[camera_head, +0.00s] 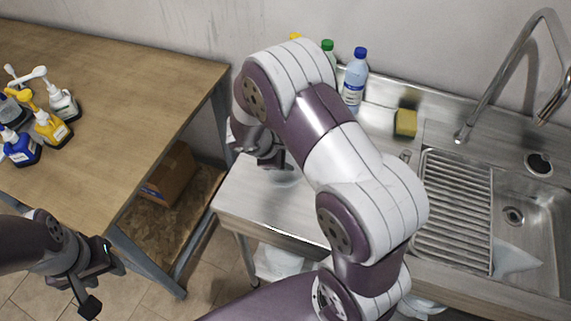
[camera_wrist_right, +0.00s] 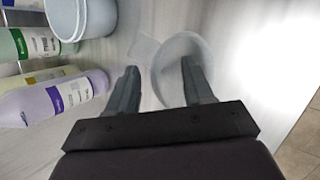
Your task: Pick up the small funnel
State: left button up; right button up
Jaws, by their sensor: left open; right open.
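A pale translucent funnel (camera_wrist_right: 168,82) lies on the steel counter in the right wrist view, its round rim between and beyond my right fingers. In the head view it shows only faintly (camera_head: 287,179) below my right gripper (camera_head: 275,160). My right gripper, also in the wrist view (camera_wrist_right: 158,70), is open, with one finger overlapping the funnel's rim in the picture. Whether they touch, I cannot tell. Another translucent, cone-like piece (camera_head: 515,258) lies in the sink. My left gripper (camera_head: 92,280) is open and empty beside the wooden table.
In the wrist view, a grey-blue tub (camera_wrist_right: 82,18) and several bottles, one purple (camera_wrist_right: 45,106), stand left of the funnel. A blue-capped bottle (camera_head: 354,85) and a yellow sponge (camera_head: 405,122) are at the counter's back. Pump bottles (camera_head: 50,130) stand on the wooden table (camera_head: 120,110).

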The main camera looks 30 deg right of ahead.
aim_at(289, 174)
jog(key=shift+d+f, duration=0.2)
jog(key=shift+f, duration=0.2)
jog(key=shift+d, duration=0.1)
grip_shut()
jog(key=shift+r, duration=0.1)
jog(key=shift+r, duration=0.3)
jog(key=s+a+r+b, duration=0.1)
jog(key=s+a+r, duration=0.1)
jog(key=s+r, duration=0.8)
jog(key=shift+s, duration=0.75)
